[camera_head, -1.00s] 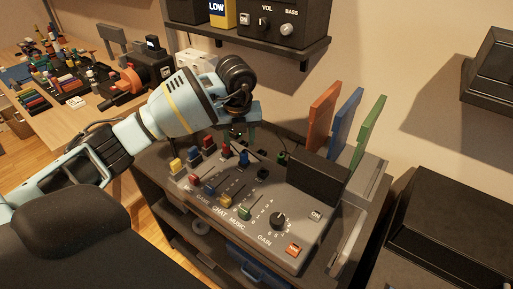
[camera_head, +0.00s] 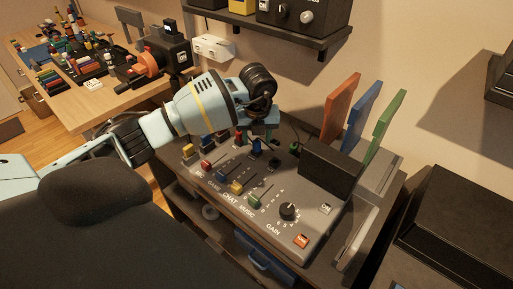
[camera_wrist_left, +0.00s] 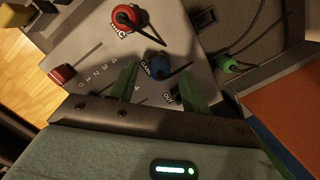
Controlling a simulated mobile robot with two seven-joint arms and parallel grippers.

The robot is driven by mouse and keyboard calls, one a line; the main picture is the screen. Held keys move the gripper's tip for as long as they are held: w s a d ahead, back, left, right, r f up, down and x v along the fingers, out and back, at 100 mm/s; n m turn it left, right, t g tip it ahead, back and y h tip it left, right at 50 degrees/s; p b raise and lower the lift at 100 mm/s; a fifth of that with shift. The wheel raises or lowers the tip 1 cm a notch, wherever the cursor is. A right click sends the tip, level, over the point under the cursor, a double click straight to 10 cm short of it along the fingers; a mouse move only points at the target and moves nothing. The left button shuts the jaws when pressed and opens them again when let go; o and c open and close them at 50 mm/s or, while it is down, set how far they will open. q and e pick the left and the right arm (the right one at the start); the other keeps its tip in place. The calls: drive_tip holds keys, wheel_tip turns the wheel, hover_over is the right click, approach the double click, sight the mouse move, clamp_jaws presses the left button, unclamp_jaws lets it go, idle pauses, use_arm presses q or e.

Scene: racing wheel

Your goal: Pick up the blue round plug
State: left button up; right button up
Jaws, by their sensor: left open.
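The blue round plug (camera_head: 257,147) stands at the back of the grey mixer panel (camera_head: 225,205). In the left wrist view the blue plug (camera_wrist_left: 157,66) lies between and just beyond the two green fingers. My left gripper (camera_head: 262,137) is open above the back of the panel, close over the plug, and partly covers it. In the left wrist view the left gripper (camera_wrist_left: 160,88) holds nothing. Whether the fingertips touch the plug cannot be told. My right gripper is not in view.
A red round plug (camera_wrist_left: 125,17) and a green plug (camera_wrist_left: 227,64) with a cable are near the blue one. Coloured slider knobs and a gain knob (camera_head: 287,211) cover the panel. A black box (camera_head: 331,163) and upright coloured panels (camera_head: 342,105) stand at right.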

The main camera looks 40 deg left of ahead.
use_arm(q)
wheel_tip(320, 180, down, 2)
drive_tip(key=shift+w+a+f, duration=0.1)
drive_tip(key=shift+w, duration=0.05)
clamp_jaws()
idle(0.3)
drive_tip(key=shift+r, duration=0.55)
drive_tip(key=shift+s+d+r, duration=0.1)
drive_tip(key=shift+s+r, duration=0.1)
drive_tip(key=shift+r, duration=0.45)
drive_tip(key=shift+s+d+r, duration=0.1)
drive_tip(key=shift+s+r, duration=0.1)
drive_tip(key=shift+r, duration=0.4)
drive_tip(key=s+d, duration=0.3)
drive_tip(key=s, duration=0.3)
drive_tip(key=s+d+r, duration=0.1)
drive_tip(key=s+d, duration=0.3)
drive_tip(key=s, duration=0.3)
drive_tip(key=shift+s+r, duration=0.15)
drive_tip(key=shift+r, duration=0.1)
drive_tip(key=shift+d, duration=0.1)
